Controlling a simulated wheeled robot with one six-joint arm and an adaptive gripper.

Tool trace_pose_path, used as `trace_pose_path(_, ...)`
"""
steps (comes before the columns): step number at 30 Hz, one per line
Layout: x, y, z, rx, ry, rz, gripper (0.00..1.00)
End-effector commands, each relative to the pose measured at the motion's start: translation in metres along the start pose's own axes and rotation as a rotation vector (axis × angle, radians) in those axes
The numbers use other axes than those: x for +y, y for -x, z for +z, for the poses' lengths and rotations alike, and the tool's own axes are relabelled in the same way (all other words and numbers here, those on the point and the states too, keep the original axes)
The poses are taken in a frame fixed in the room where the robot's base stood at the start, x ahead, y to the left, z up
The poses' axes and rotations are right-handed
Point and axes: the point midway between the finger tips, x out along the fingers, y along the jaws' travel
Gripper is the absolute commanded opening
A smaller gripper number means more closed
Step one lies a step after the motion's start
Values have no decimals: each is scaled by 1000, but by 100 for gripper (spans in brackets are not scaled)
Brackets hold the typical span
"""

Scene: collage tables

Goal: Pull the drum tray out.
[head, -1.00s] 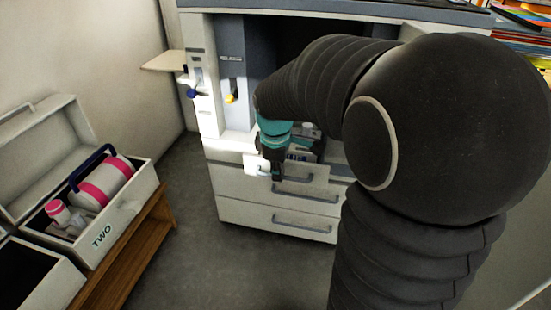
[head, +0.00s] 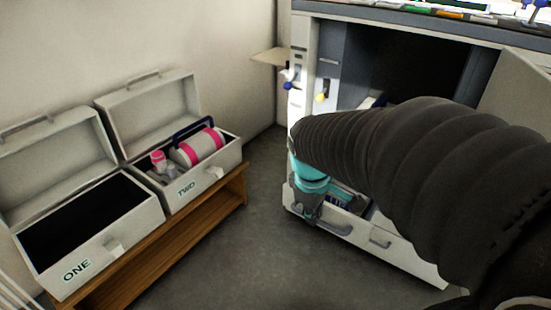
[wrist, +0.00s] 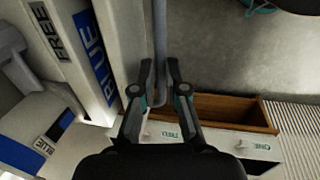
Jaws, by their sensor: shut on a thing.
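The drum tray (head: 352,203) sticks out low at the front of the white machine, partly hidden behind my arm in the head view. In the wrist view its white parts (wrist: 88,92) carry labels reading BLUE and FREE. A grey bar handle (wrist: 160,38) runs between my gripper's fingers. My gripper (wrist: 155,92) is shut on this handle. In the head view my gripper (head: 306,216) is at the tray's front left, low over the floor, and its fingertips are hard to make out.
The white machine (head: 298,113) has a dark open bay and an open door panel (head: 518,98) at right. Lidded cases ONE (head: 108,252) and TWO (head: 215,172) stand open on a wooden bench (head: 185,245) at left. Grey floor (head: 262,250) lies clear between.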

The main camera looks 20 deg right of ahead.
Motion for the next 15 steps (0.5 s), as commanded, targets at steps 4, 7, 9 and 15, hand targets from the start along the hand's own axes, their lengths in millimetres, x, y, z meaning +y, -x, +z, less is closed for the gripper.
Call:
trace_pose_path(4, -1, 0, 2, -5, -3, -2, 0)
trace_pose_path(7, -1, 0, 2, -5, -4, -2, 0)
trace_pose_path(9, -1, 0, 2, -5, -4, -1, 0)
trace_pose_path(15, -1, 0, 2, -4, -4, -1, 23)
